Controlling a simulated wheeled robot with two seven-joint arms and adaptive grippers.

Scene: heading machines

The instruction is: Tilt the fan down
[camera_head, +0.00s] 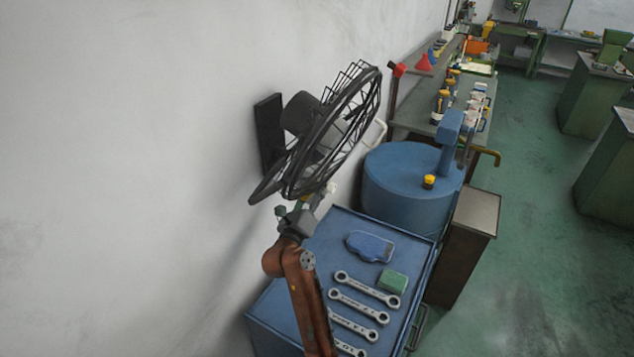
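The black wall fan (335,135), with a round wire cage, is fixed to the wall by a dark bracket plate (268,133). Its face is turned toward the right of the view. My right gripper (312,203) is at the end of the orange-brown arm rising from the bottom. It is just below the lower edge of the fan cage. Its fingertips overlap the cage edge in the picture, and I cannot tell if they touch it or how far apart they are. My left gripper is not in view.
A blue tool cabinet (328,241) stands below the fan, with several wrenches (367,289), a blue item (370,246) and a green block (393,281) on top. A blue round machine (405,180) stands behind it. The white wall is close on the left; green floor is open at right.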

